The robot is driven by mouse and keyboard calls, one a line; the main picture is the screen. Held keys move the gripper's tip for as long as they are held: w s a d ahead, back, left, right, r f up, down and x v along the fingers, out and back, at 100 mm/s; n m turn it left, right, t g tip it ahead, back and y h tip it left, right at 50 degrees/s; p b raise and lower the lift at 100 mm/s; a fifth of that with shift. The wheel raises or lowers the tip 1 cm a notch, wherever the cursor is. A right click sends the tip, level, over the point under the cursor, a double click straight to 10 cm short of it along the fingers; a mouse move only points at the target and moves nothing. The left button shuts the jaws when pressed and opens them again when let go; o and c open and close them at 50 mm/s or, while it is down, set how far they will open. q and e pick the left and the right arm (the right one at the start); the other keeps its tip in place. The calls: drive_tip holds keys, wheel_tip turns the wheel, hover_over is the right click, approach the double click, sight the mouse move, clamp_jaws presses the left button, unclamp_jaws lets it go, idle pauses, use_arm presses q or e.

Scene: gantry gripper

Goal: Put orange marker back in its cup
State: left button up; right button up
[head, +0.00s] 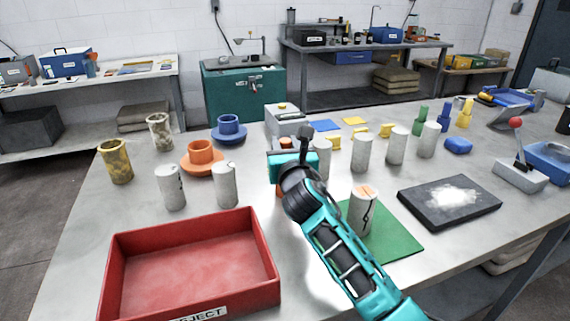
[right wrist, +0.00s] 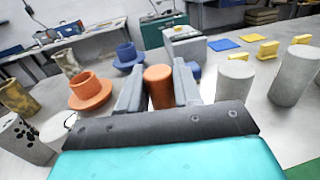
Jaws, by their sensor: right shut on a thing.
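The orange marker (right wrist: 158,85) is a short upright cylinder between the fingers of my right gripper (right wrist: 159,90), which is shut on it. In the head view the marker (head: 286,144) is mostly hidden behind my right gripper (head: 287,158); whether its base touches the table cannot be told. The orange cup (head: 202,152), round with a wide saucer-like base, stands to the left of the gripper. It looks empty and upright, and it also shows left of the fingers in the right wrist view (right wrist: 90,88). My left gripper is not in view.
A blue cup (head: 229,127) stands behind the orange one. Grey cylinders (head: 225,186) stand in front of it and to the right of my gripper. A red tray (head: 265,245) fills the front left. A grey box (head: 288,119) stands behind. Table between marker and orange cup looks clear.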

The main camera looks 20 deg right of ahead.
drive_tip(key=shift+f+b, duration=0.45)
drive_tip(key=shift+f, duration=1.35)
drive_tip(key=shift+f, duration=0.1)
drive_tip(key=shift+f, duration=0.15)
drive_tip(key=o, duration=1)
drive_tip(key=shift+o, duration=0.2)
drive_tip(key=shift+r, duration=0.35)
drive_tip(key=s, duration=0.4)
drive_tip(key=s+a, duration=0.1)
drive_tip(key=s, duration=0.3)
drive_tip(key=s+p, duration=0.1)
drive_tip(key=s, duration=0.3)
drive_tip(key=shift+a+f, duration=0.1)
drive_tip(key=shift+a, duration=0.15)
